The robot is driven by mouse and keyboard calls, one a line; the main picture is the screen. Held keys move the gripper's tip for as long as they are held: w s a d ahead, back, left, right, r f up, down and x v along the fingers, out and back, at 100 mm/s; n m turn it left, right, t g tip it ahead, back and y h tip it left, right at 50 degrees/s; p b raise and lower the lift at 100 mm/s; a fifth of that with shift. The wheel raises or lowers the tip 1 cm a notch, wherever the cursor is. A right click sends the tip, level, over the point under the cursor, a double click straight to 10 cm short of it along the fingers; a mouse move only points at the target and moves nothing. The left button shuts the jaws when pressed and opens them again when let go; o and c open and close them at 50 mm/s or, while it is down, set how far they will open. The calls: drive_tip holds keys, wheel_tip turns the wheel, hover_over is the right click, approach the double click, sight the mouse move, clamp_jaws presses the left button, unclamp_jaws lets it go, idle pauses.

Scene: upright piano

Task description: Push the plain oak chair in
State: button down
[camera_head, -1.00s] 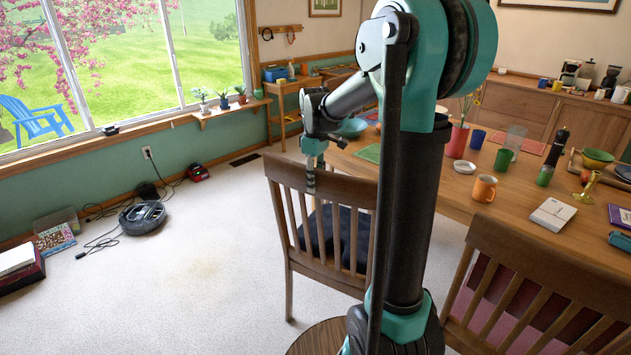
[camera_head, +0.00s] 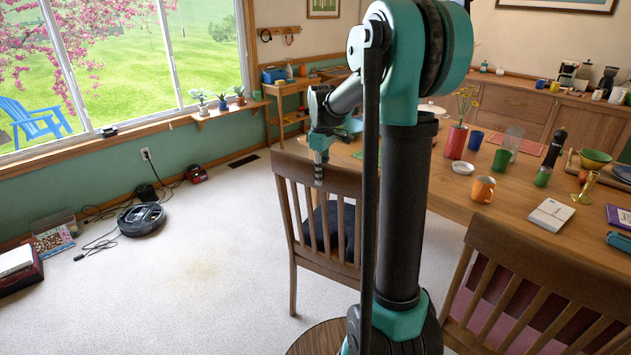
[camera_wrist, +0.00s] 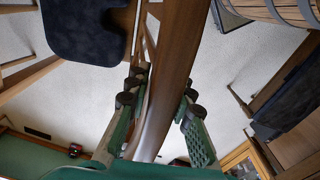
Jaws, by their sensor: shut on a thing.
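The oak chair with a dark seat pad (camera_head: 341,181) stands left of my arm's column, beside the left end of the table (camera_head: 455,197). In the wrist view the brown top rail (camera_wrist: 172,70) runs between the two fingers of my gripper (camera_wrist: 160,95). The dark pad (camera_wrist: 88,30) shows at the upper left there. My arm hides the chair's right side and part of the table edge.
A second chair (camera_head: 540,270) with a red striped pad stands at the lower right. Mugs, a vase and bowls are on the table. A robot vacuum (camera_head: 141,219) and cables lie on the carpet at left. The carpet (camera_head: 215,260) left of the chair is clear.

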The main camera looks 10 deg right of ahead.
drive_tip(key=w+d, duration=1)
drive_tip(key=w, duration=0.3)
drive_tip(key=w+d, duration=1.1)
drive_tip(key=w, duration=0.2)
drive_tip(key=shift+w+d, duration=0.1)
drive_tip(key=c, duration=1.3)
unclamp_jaws()
wheel_tip(320, 180, up, 12)
